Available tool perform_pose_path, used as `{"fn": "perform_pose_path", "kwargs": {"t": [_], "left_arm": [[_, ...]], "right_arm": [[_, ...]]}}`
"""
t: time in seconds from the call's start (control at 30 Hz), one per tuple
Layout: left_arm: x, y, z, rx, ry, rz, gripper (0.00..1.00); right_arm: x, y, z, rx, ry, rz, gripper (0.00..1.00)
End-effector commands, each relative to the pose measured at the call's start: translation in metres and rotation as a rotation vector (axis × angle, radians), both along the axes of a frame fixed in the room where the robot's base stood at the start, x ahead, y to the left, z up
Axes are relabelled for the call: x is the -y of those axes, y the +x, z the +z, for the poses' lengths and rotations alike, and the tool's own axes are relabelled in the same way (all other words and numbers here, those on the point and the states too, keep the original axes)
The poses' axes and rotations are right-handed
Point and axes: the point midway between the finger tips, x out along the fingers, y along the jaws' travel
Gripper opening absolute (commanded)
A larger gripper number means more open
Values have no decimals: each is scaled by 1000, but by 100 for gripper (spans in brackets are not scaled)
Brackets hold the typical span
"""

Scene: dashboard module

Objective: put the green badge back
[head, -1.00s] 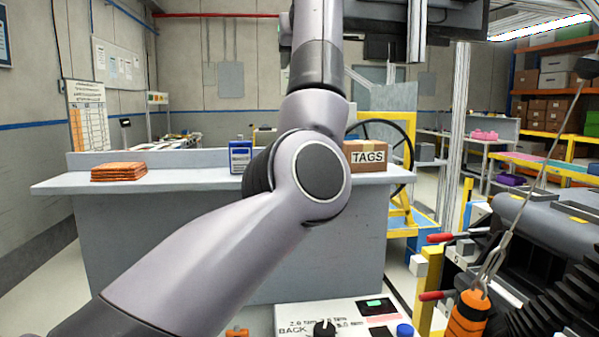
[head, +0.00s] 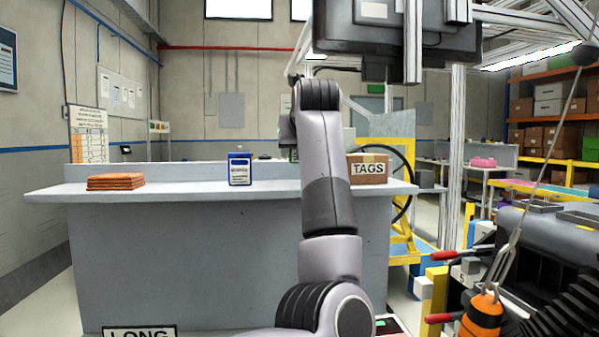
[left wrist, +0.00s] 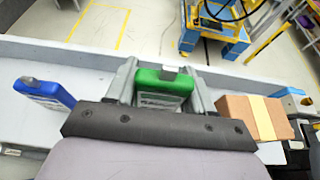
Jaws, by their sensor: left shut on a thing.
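The green badge (left wrist: 162,84) sits between the two grey fingers of my left gripper (left wrist: 160,76) in the left wrist view, and the fingers are shut on it. It is over or near the pale counter; I cannot tell whether it touches the surface. A blue badge (left wrist: 45,93) is to its left, and in the head view it (head: 240,169) stands upright on the counter. My right gripper is not in view.
The grey counter (head: 230,260) carries an orange stack (head: 115,182) at left and a cardboard TAGS box (head: 367,168) at right; the box is also right of the gripper in the wrist view (left wrist: 255,116). A dark monitor hangs above. The counter between stack and blue badge is clear.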

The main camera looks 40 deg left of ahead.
Motion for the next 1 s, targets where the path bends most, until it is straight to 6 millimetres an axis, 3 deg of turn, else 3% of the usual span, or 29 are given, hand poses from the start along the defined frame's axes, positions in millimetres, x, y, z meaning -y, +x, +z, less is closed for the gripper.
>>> {"fn": "perform_pose_path", "kwargs": {"t": [0.33, 0.77, 0.8, 0.87, 1.0], "left_arm": [[0, 0, -37, 1, 1, 0, 23], [0, 0, -44, 2, 1, -1, 23], [0, 0, -44, 2, 1, -1, 56], [0, 0, -43, 1, 0, 0, 76], [0, 0, -43, 1, 0, 0, 78]], "right_arm": [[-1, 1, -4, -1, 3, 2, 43], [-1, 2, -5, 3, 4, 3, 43], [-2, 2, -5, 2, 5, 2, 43], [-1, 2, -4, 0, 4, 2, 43], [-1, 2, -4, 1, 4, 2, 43]]}}
